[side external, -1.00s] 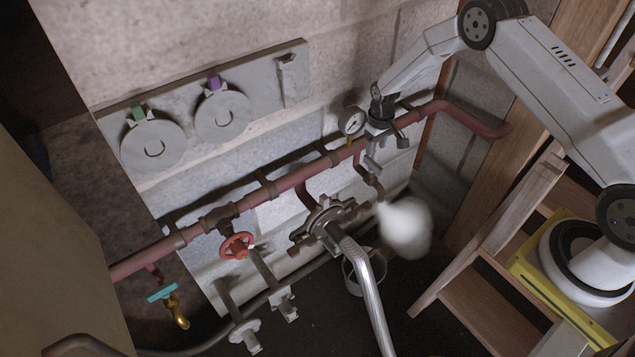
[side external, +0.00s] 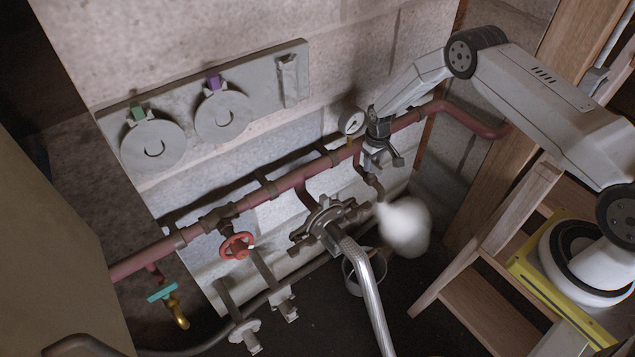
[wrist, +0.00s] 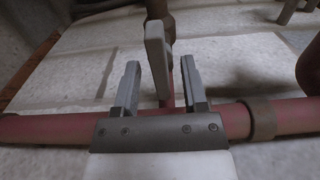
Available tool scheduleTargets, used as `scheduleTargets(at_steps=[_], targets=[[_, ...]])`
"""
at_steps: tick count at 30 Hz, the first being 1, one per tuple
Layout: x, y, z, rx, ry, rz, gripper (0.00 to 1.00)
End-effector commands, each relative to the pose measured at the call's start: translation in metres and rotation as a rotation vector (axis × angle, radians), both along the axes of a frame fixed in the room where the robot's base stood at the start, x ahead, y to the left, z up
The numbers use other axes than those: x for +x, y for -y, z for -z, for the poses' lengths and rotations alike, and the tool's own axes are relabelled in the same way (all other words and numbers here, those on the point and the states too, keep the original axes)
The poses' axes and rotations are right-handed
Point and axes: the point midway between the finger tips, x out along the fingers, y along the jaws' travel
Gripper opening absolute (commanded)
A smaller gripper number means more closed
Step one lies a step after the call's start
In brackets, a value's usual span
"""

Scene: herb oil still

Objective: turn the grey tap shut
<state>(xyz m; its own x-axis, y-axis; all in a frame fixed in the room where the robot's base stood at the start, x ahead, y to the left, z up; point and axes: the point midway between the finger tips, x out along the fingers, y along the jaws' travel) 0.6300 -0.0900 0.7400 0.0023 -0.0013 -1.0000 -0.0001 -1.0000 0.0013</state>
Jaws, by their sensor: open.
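The grey tap (wrist: 155,45) shows in the wrist view as a flat grey lever on a stem by the red pipe. My gripper (wrist: 158,75) is open, with one finger on each side of the lever's lower part. Gaps show between the lever and both fingers. In the side view my gripper (side external: 381,158) points down beside the red pipe, just right of the gauge. There it largely hides the tap, and the lever cannot be made out clearly.
A white vapour cloud (side external: 404,227) hangs below the tap's outlet. A round gauge (side external: 352,122) stands close left of my gripper. The red pipe (side external: 290,181) runs along the wall. A red handwheel (side external: 237,246), teal-handled tap (side external: 162,291) and silver hose (side external: 364,285) are left and below.

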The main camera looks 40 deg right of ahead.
Motion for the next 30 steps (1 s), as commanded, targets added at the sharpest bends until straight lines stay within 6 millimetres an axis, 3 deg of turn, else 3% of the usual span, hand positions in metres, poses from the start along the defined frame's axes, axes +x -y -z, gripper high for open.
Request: scheduleTargets(at_steps=[2,7,20,30], targets=[[0.0,0.0,-0.0001,0.0,0.0,0.0,0.52],[-0.0001,0.0,-0.0001,0.0,0.0,0.0,0.0],[-0.0002,0.0002,-0.0002,0.0,-0.001,0.027,0.0],[-0.0006,0.0,-0.0001,0.001,-0.004,0.191,0.0]])
